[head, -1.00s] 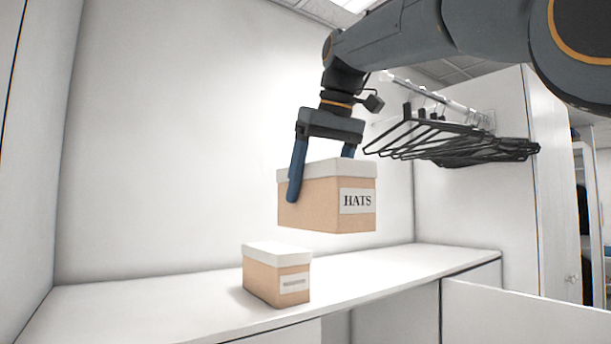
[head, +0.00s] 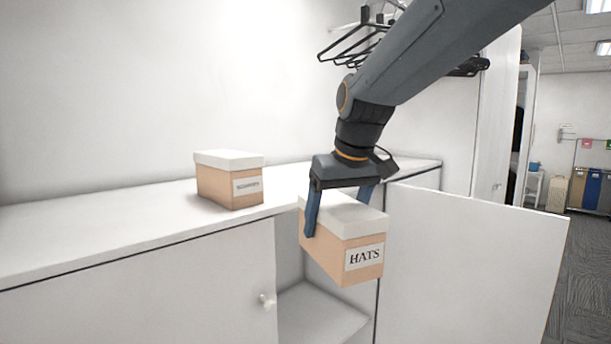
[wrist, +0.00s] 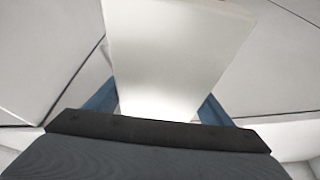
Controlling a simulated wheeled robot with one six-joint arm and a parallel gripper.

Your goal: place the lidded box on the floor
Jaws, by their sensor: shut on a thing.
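The lidded box (head: 330,262) is tan cardboard with a white lid and a label reading HATS. My gripper (head: 341,218) is shut on it from above, one blue finger on each side. The box hangs in the air in front of the white cabinet, below the level of the countertop, and looks about level. In the wrist view the white lid (wrist: 165,60) fills the middle, between the blue fingers (wrist: 158,104). The underside of the box is hidden. Dark grey carpet floor (head: 585,290) shows only at the far right.
A smaller lidded box (head: 228,185) stands on the white countertop (head: 90,225). An open cabinet door (head: 470,280) stands just right of the held box. An open compartment (head: 318,318) is behind and below it. Black hangers (head: 345,45) hang at the back.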

